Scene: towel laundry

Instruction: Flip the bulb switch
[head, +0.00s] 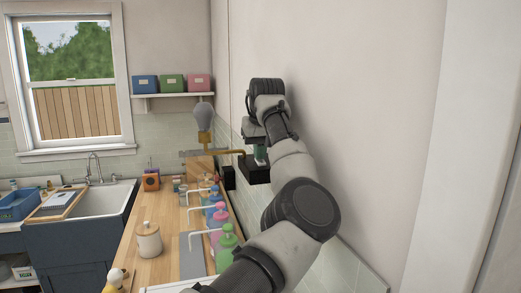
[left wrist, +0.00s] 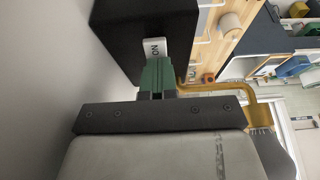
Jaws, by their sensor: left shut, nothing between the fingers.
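The bulb (head: 204,115) is grey, looks unlit and stands upright on a brass arm (head: 229,152). The brass arm also shows in the left wrist view (left wrist: 235,91). It runs to a black switch box (head: 257,176) on the wall at right. In the left wrist view the black box (left wrist: 125,35) carries a white switch piece (left wrist: 154,47) marked ON, seen upside down. My left gripper (head: 260,154) is shut and empty. Its green fingertips (left wrist: 157,68) are right at the white piece; I cannot tell if they touch. The fingers hide part of the switch.
A wooden counter (head: 160,249) below holds a lidded jar (head: 148,240) and several coloured pump bottles (head: 226,240). A sink (head: 96,203) is at left. Blue, green and pink boxes (head: 172,83) sit on a wall shelf. The wall (head: 350,60) is close beside my arm.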

